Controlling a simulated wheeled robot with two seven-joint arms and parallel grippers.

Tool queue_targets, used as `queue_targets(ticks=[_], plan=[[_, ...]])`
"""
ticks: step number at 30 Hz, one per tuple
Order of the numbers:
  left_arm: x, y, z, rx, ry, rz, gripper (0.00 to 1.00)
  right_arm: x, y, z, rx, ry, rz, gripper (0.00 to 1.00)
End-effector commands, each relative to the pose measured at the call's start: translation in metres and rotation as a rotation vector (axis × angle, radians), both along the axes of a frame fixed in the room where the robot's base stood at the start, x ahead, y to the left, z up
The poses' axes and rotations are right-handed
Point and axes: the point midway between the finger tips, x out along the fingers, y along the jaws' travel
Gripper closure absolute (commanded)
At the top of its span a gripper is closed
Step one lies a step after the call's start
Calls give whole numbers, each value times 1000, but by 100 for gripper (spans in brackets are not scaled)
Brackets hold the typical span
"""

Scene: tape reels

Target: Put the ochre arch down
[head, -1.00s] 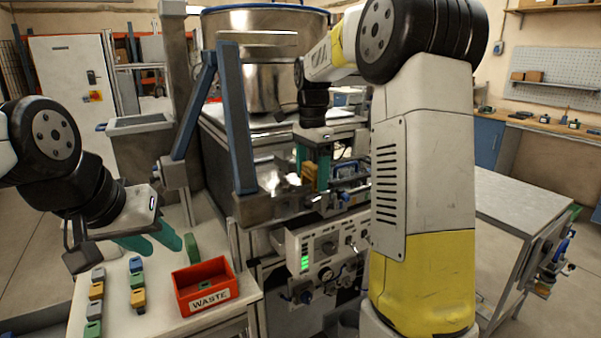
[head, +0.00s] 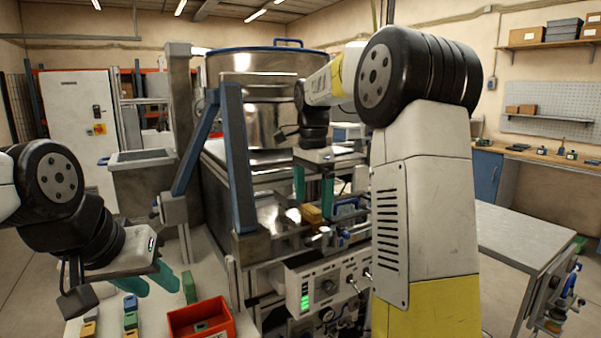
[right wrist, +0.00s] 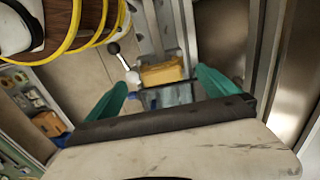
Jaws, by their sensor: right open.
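The ochre arch (head: 313,214) rests on the machine's rail fixture in the middle of the head view. My right gripper (head: 314,204) is above it with its two green fingers spread, one on each side, and holds nothing. In the right wrist view the ochre arch (right wrist: 162,72) lies beyond and between the open fingers, with a gap on both sides.
A red bin (head: 202,319) and a green block (head: 190,287) stand on the left table, with several small coloured blocks beside them. A blue upright post (head: 238,160) stands left of the fixture. A control box (head: 326,284) sits below it.

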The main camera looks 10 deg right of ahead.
Motion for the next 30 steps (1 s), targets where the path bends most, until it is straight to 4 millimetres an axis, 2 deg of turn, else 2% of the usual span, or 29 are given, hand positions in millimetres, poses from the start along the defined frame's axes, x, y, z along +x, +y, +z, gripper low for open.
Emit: queue_targets(ticks=[3, 9, 17, 20, 23, 26, 30], plan=[[0, 0, 0, 0, 0, 0, 64, 2, 1, 30, 1, -7, 1, 1], [0, 0, 0, 0, 0, 0, 64, 2, 1, 69, 1, -8, 1, 1], [0, 0, 0, 0, 0, 0, 64, -3, 0, 91, 7, -17, 24, 1], [0, 0, 0, 0, 0, 0, 64, -20, -3, 94, 27, -54, 111, 1], [0, 0, 0, 0, 0, 0, 64, -50, -5, 92, 51, -125, 268, 1], [0, 0, 0, 0, 0, 0, 64, -87, -4, 83, 60, -220, 463, 1], [0, 0, 0, 0, 0, 0, 64, -141, 2, 60, 32, -357, 730, 1]])
